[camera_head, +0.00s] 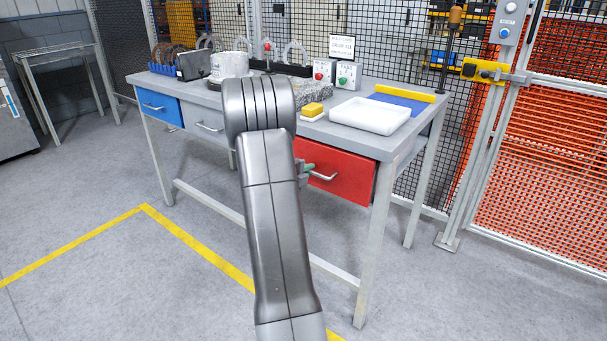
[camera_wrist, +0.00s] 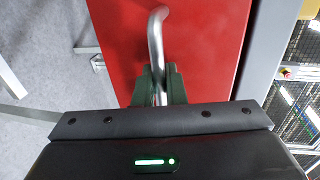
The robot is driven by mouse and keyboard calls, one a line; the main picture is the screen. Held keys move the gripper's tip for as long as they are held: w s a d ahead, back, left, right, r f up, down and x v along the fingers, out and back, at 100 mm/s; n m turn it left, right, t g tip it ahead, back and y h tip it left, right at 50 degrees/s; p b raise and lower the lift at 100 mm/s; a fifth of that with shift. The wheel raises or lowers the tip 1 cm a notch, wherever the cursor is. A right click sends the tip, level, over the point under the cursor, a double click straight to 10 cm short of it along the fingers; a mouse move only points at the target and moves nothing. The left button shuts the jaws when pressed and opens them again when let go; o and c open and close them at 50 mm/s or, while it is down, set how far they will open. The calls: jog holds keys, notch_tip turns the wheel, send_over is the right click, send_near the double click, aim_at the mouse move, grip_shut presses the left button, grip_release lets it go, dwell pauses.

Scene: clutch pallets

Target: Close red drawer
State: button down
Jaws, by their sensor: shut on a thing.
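The red drawer (camera_head: 345,178) is at the right end of the workbench, below its top. Its silver bar handle (camera_head: 323,176) sticks out from the front. In the wrist view the red drawer front (camera_wrist: 205,45) fills the middle, with the handle (camera_wrist: 155,38) running toward me. My gripper (camera_wrist: 160,80) is shut on the handle, one dark green finger on each side. In the head view my arm hides most of my gripper and the left part of the drawer. From here I cannot tell how far the drawer stands out.
A blue drawer (camera_head: 160,106) and a grey drawer (camera_head: 208,124) sit to the left. A bench leg (camera_head: 372,250) stands right of the red drawer. Floor in front is clear.

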jog(key=shift+w+d+r, duration=0.1)
jog(key=shift+w+d, duration=0.35)
jog(key=shift+w, duration=0.15)
jog(key=shift+w+d, duration=0.4)
jog(key=shift+w, duration=0.2)
jog(key=c, duration=1.6)
grip_release()
jog(key=shift+w, duration=0.1)
jog(key=shift+o, duration=0.2)
jog(key=p+v, duration=0.1)
jog(key=v, duration=1.2)
jog(key=shift+s+a, duration=0.2)
jog(key=shift+s, duration=0.15)
jog(key=shift+w, duration=0.1)
